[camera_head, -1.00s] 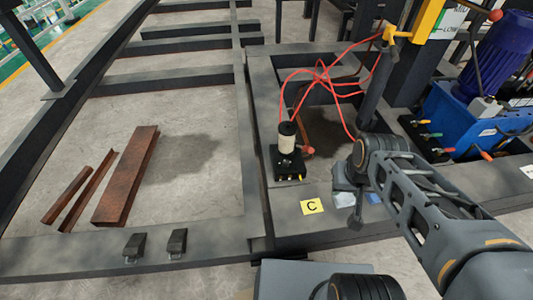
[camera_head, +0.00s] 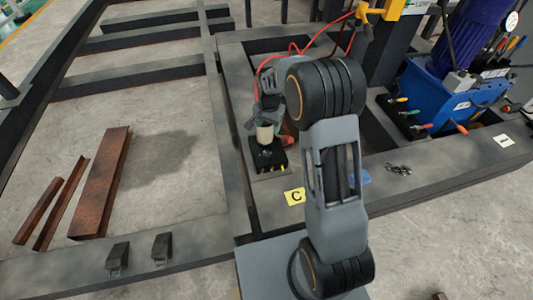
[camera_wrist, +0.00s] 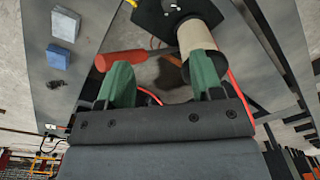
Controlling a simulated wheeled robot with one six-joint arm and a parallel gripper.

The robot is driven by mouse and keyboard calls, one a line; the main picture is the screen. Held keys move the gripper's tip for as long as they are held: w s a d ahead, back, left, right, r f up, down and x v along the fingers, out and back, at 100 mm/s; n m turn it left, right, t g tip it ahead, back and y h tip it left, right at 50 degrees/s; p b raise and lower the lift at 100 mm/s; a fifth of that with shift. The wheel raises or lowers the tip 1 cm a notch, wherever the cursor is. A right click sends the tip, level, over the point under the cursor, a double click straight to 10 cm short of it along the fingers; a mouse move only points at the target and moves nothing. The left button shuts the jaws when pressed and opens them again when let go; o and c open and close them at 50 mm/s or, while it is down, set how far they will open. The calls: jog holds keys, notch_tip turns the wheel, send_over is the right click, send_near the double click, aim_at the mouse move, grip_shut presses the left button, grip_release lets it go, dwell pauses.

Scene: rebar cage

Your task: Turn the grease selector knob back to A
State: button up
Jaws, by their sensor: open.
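A black unit (camera_head: 268,154) with a cream cylinder (camera_head: 264,136) stands on the dark steel frame. It also shows upside down at the top of the wrist view, with the cream cylinder (camera_wrist: 197,36). I cannot make out a selector knob or an A mark. A yellow card marked C (camera_head: 294,197) lies on the frame near the unit. My gripper (camera_head: 266,106) is just behind and above the cylinder in the head view, partly hidden by my arm. In the wrist view my gripper (camera_wrist: 163,77) is open, with green fingers and nothing held; the right finger is close to the cylinder.
A red-orange handle (camera_wrist: 121,57) lies near the left finger. Red hose (camera_head: 297,48) loops behind my arm. A blue pump unit (camera_head: 440,90) with coloured levers stands right. Rusty channels (camera_head: 102,183) lie left.

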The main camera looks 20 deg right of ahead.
jog(key=m, duration=0.2)
send_over(266, 153)
notch_tip(266, 153, down, 8)
jog(key=shift+g, duration=0.3)
notch_tip(266, 153, down, 13)
jog(key=b, duration=0.4)
jog(key=shift+s+f+b, duration=0.15)
jog(key=shift+f+b, duration=0.05)
jog(key=shift+b, duration=0.1)
jog(key=shift+c, duration=0.4)
jog(key=c, duration=0.8)
jog(key=shift+n, duration=1.5)
jog(key=shift+c, duration=0.2)
jog(key=o, duration=0.9)
